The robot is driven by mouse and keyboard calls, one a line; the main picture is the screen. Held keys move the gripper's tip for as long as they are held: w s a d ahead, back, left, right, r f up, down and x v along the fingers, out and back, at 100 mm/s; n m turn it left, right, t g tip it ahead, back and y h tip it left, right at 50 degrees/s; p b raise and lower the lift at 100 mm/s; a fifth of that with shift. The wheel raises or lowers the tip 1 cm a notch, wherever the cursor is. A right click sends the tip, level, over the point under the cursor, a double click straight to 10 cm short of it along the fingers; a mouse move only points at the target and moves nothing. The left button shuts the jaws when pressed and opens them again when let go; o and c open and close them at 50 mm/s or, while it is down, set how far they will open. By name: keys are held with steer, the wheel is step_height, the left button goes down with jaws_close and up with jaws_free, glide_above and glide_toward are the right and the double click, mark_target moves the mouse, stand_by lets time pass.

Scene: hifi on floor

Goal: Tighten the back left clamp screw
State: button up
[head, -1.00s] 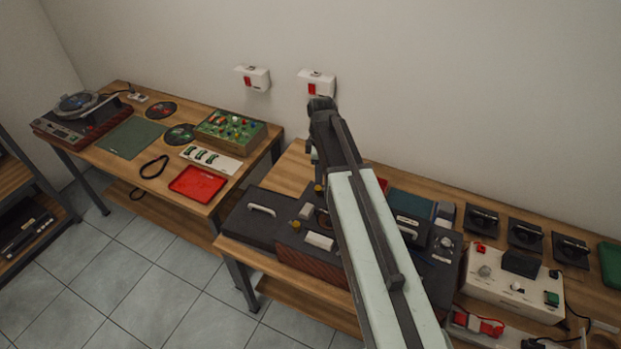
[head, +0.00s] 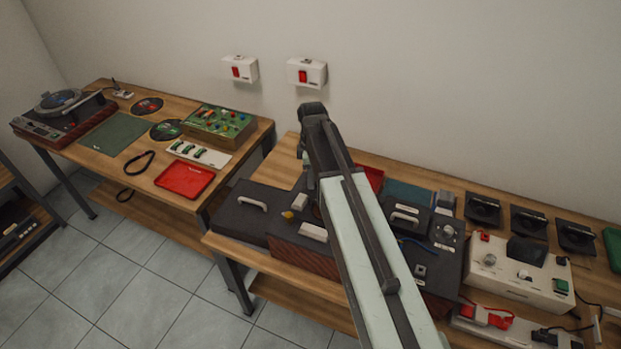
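My arm reaches from the lower right over the near bench. Its end, with my gripper (head: 308,165), hangs above the back left part of a dark boxy unit (head: 262,222) with brown sides and pale handles. My fingertips are mostly hidden behind the arm, so their opening does not show. A small yellow knob (head: 287,215) stands on the unit's top, below and left of my gripper. It may be a clamp screw. I cannot make out the back left clamp screw for certain; my arm hides part of the unit.
A cream box with knobs (head: 520,272) and several black stands (head: 528,222) are on the bench's right. The left bench holds a turntable (head: 62,112), a green panel with knobs (head: 220,124) and a red tray (head: 184,180). Bare wood (head: 262,168) shows behind the unit.

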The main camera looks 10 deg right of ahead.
steer(key=shift+a, duration=0.1)
jaws_close()
steer(key=shift+m, duration=0.4)
steer(key=m, duration=1.4)
steer(key=shift+m, duration=0.4)
steer(key=m, duration=0.6)
steer(key=shift+m, duration=0.3)
